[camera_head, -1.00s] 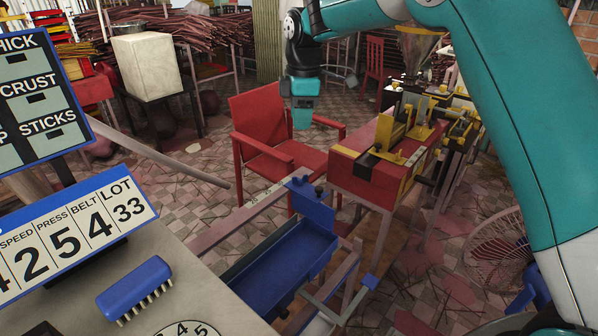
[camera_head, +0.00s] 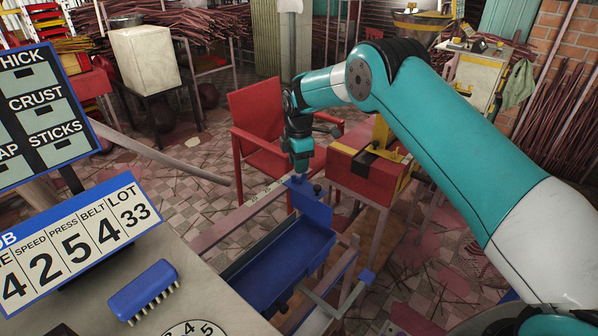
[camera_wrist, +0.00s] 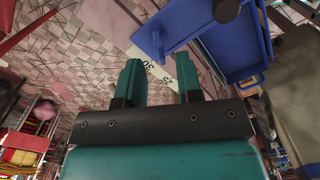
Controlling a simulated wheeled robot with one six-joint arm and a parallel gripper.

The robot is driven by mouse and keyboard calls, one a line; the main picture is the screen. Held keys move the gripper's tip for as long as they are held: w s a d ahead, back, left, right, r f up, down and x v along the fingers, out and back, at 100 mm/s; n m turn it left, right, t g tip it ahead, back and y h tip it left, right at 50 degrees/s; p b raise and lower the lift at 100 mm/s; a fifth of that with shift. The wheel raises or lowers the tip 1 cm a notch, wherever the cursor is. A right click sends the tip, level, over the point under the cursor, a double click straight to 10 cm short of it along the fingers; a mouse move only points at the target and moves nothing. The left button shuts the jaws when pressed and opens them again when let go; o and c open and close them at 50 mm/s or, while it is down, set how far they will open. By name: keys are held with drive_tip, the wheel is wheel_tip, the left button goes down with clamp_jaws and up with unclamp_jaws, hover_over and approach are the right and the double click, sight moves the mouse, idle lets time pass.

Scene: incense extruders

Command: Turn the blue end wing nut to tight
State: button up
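A blue trough (camera_head: 275,262) with an upright blue end plate (camera_head: 311,206) is at the lower middle of the head view. A small dark knob (camera_head: 317,189), perhaps the wing nut, is at the plate's top; its turn position is too small to tell. My gripper (camera_head: 301,170) is just above and left of that plate, pointing down. In the wrist view my gripper (camera_wrist: 160,78) has its two teal fingers apart with nothing between them. The blue part (camera_wrist: 185,25) lies beyond the fingers, to the upper right, with a dark round knob (camera_wrist: 227,10) near the top edge.
A pale beam with a number scale (camera_head: 262,196) runs beside the blue plate. A red chair (camera_head: 262,130) stands behind my gripper. A red block machine (camera_head: 365,170) is to the right, partly behind my arm.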

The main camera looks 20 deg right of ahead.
sight(299, 178)
drive_tip(key=shift+f+p, duration=0.35)
drive_tip(key=shift+f, duration=1.9)
drive_tip(key=shift+c, duration=0.2)
clamp_jaws()
